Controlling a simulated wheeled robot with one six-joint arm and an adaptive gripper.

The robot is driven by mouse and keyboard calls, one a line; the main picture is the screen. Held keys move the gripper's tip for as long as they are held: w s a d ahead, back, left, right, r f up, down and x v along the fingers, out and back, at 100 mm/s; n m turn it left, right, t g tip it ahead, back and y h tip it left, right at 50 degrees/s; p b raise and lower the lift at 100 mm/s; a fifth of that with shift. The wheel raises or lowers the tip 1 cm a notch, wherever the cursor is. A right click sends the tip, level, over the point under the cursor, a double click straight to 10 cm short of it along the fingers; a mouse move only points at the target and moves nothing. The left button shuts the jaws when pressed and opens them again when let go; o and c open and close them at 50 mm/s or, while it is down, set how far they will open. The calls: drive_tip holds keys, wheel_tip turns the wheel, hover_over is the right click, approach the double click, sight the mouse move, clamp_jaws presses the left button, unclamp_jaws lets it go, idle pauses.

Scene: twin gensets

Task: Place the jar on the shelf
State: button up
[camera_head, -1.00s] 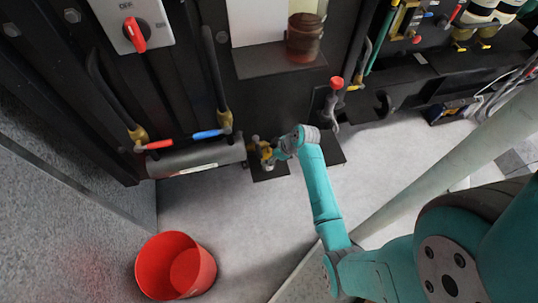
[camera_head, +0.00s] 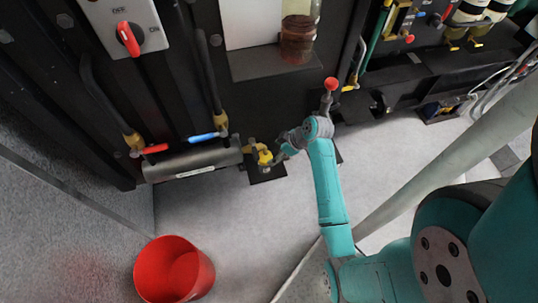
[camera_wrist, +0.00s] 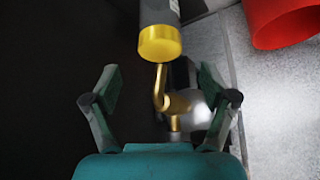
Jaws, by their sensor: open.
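A clear jar (camera_head: 299,38) with dark reddish-brown contents stands upright on a dark shelf (camera_head: 255,66) at the top of the head view. My gripper (camera_head: 284,151) is low, well below that jar, just right of a brass fitting with a yellow part (camera_head: 265,157). In the wrist view my gripper (camera_wrist: 157,80) is open, its two fingers spread with nothing clamped between them. A brass bent pipe (camera_wrist: 160,90) shows between the fingers. A pale, shiny rounded shape (camera_wrist: 196,106) sits behind it, and I cannot tell what it is.
A grey cylinder (camera_head: 190,161) lies along the panel's foot; in the wrist view a dark cylinder with a yellow end (camera_wrist: 159,42) lies ahead. A small black plate (camera_head: 267,174) is under the fitting. A red bucket (camera_head: 150,270) stands on open floor. A red-knobbed lever (camera_head: 331,84) rises above my wrist.

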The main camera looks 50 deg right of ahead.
drive_tip(key=a+v, duration=0.1)
drive_tip(key=v, duration=0.3)
drive_tip(key=s+a+f+m+t+h, duration=0.1)
drive_tip(key=s+a+f+m+h, duration=0.1)
drive_tip(key=s+a, duration=0.4)
drive_tip(key=s+a+f+m+t+h, duration=0.1)
drive_tip(key=s+a+m, duration=0.1)
drive_tip(key=s+a, duration=0.5)
drive_tip(key=s+a+r+t, duration=0.3)
drive_tip(key=s+a+r, duration=0.2)
drive_tip(key=r, duration=0.5)
drive_tip(key=s+a+r+t, duration=0.3)
drive_tip(key=s+a+r, duration=0.2)
drive_tip(key=s+r, duration=0.3)
wheel_tip(320, 180, up, 2)
drive_tip(key=shift+s+r+t+y, duration=0.1)
drive_tip(key=shift+s+t+y, duration=0.2)
